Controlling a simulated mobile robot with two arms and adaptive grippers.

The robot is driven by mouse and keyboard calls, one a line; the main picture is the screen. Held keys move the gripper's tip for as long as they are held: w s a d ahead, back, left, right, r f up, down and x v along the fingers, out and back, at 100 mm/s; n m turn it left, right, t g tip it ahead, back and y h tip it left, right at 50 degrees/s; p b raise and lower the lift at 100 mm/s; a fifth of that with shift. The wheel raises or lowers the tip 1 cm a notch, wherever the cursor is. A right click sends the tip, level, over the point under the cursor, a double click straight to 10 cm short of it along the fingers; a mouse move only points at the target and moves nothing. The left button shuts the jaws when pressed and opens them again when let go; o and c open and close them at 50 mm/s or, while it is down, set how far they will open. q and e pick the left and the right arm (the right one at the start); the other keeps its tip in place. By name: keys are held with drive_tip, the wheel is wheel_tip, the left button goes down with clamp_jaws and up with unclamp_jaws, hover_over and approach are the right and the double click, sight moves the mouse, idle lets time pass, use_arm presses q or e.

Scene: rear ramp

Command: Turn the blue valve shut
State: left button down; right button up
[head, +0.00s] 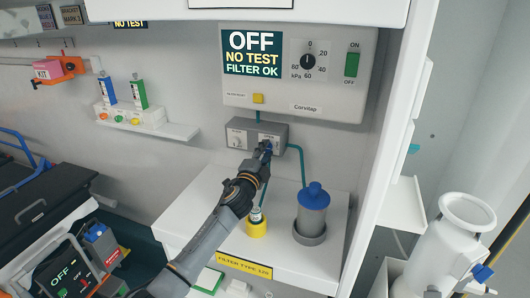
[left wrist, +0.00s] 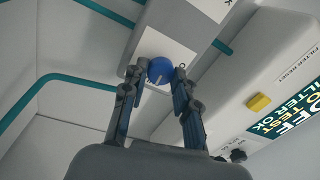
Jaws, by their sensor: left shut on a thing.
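The blue valve (left wrist: 160,70) is a round knob with a pale line on its face, on a small grey box (head: 240,134) below the wall panel. My left gripper (left wrist: 160,84) has one finger on each side of the knob and is shut on it. In the head view the left gripper (head: 263,153) reaches up to the right part of the box and hides most of the valve. The exact angle of the valve is hard to tell. My right gripper is in neither view.
The panel (head: 285,103) above has a display reading OFF, NO TEST, FILTER OK, a yellow button (head: 258,98), a dial and a green switch (head: 352,64). Below, a blue-capped canister (head: 313,212) and a yellow-based bottle (head: 257,226) stand on a white ledge. Teal tubes leave the box.

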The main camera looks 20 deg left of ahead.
use_arm(q)
drive_tip(key=shift+f, duration=0.1)
drive_tip(key=c, duration=1)
unclamp_jaws()
drive_tip(key=shift+s, duration=0.1)
drive_tip(key=s, duration=0.8)
drive_tip(key=s+f, duration=0.1)
drive_tip(key=s, duration=0.2)
drive_tip(key=shift+s+a, duration=0.15)
drive_tip(key=shift+s, duration=0.25)
